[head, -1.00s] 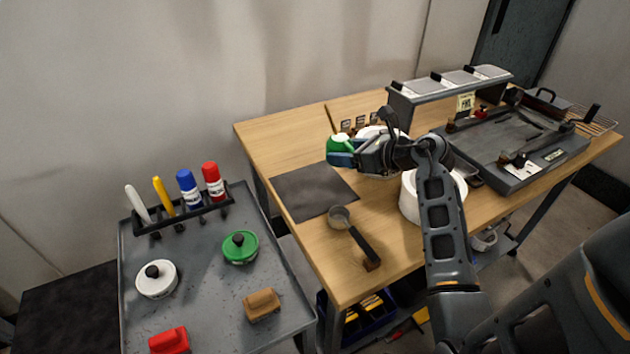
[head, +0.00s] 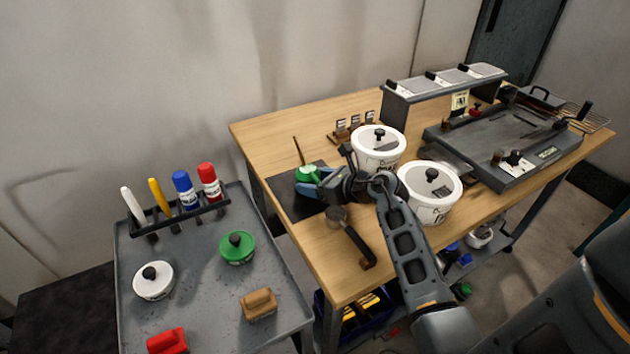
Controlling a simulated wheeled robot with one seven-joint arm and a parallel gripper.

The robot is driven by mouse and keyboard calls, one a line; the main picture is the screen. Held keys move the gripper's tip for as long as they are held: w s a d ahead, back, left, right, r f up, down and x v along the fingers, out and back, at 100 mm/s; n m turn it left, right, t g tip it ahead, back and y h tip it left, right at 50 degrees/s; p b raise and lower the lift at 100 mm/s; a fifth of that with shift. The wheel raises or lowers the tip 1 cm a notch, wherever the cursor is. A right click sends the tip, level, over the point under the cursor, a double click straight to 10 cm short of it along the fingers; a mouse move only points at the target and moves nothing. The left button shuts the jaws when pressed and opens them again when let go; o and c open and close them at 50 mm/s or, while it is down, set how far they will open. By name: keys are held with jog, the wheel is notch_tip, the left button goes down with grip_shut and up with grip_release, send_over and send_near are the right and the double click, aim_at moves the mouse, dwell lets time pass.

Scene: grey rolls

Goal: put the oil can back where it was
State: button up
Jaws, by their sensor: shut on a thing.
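My gripper (head: 318,181) is shut on the green oil can (head: 307,173), whose thin spout points up. The can is over the dark square mat (head: 286,206) on the wooden table. I cannot tell whether its base touches the mat, as the gripper and my arm hide part of it.
A ladle (head: 351,238) lies in front of the mat. A grey griddle (head: 505,140) and raised shelf (head: 445,84) fill the table's right. A grey cart (head: 205,290) with markers and lids stands left.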

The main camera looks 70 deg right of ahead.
jog(key=shift+f, duration=0.1)
jog(key=o, duration=1)
jog(key=shift+c, duration=0.2)
